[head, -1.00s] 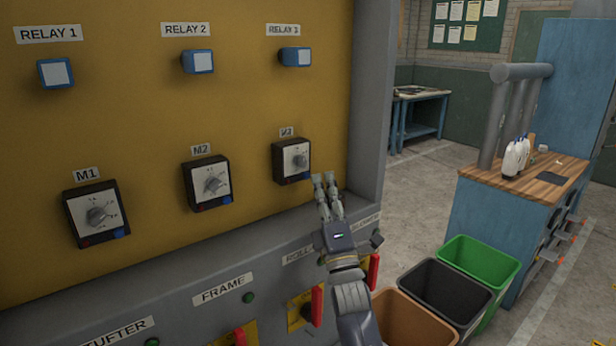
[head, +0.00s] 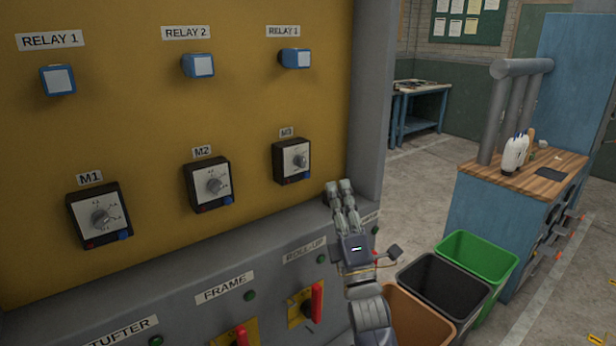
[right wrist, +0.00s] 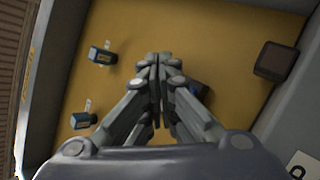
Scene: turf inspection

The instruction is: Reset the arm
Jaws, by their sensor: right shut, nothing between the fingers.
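My right gripper (head: 340,187) is in the head view, just right of and below the M3 dial (head: 291,160), in front of the panel's right edge. Its fingers are together and hold nothing. In the right wrist view the shut fingers (right wrist: 158,62) point toward the yellow panel (right wrist: 215,45). A dark box (right wrist: 277,60) shows at the right there, and part of another dark thing is hidden behind the fingers. My left gripper is not in view.
The yellow panel carries the M1 dial (head: 99,215), the M2 dial (head: 208,184) and blue relay boxes (head: 198,66). Red switches (head: 317,302) sit on the grey ledge below. Green (head: 478,257), black and brown bins stand right of my arm, near a blue workbench (head: 490,215).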

